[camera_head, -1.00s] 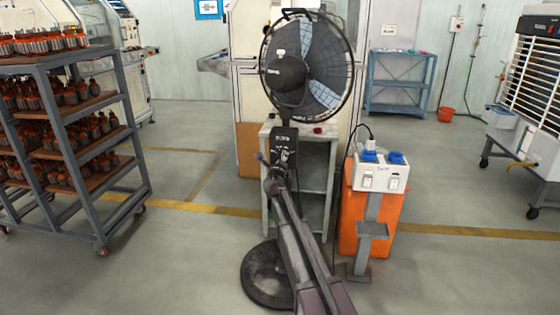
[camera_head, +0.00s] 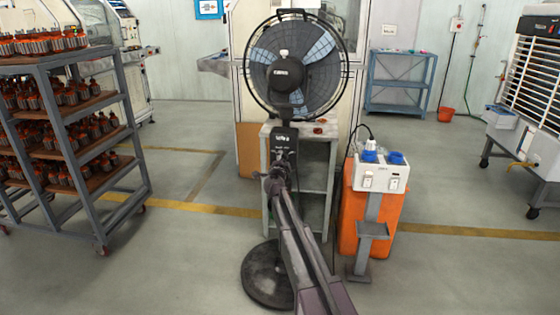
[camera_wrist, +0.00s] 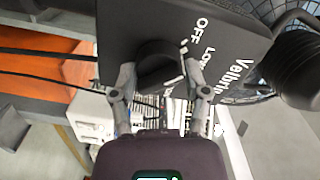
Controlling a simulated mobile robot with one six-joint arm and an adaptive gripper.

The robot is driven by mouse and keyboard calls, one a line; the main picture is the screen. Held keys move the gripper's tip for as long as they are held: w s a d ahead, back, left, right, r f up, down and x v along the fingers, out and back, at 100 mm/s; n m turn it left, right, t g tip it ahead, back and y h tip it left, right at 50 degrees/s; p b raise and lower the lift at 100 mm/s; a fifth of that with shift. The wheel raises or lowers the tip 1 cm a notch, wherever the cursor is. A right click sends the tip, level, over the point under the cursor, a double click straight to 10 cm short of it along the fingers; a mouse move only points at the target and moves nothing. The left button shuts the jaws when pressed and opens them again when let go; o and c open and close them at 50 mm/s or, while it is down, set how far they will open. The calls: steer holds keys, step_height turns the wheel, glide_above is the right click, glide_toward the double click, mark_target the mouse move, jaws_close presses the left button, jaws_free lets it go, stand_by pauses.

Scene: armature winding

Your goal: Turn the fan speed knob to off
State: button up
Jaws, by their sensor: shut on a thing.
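The pedestal fan (camera_head: 297,68) stands ahead, its dark control box (camera_head: 285,138) on the pole below the cage. In the wrist view the control box (camera_wrist: 120,30) fills the top, with white "OFF" and "Low" labels to the right of the black speed knob (camera_wrist: 158,58). My gripper (camera_wrist: 158,68) is shut on the knob, one finger on each side. A white mark shows near the right finger; I cannot tell the knob's exact setting. In the head view my gripper (camera_head: 274,170) is at the lower part of the box and hides the knob.
A grey table (camera_head: 318,150) stands behind the fan. A rack of armatures (camera_head: 100,215) is at left; open floor lies between.

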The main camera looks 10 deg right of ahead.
steer(key=shift+w+a+n, duration=0.1)
steer(key=shift+w+n, duration=0.05)
steer(key=shift+n, duration=1.05)
steer(key=o, duration=1.2)
steer(key=shift+c, duration=0.2)
steer(key=shift+s, duration=0.25)
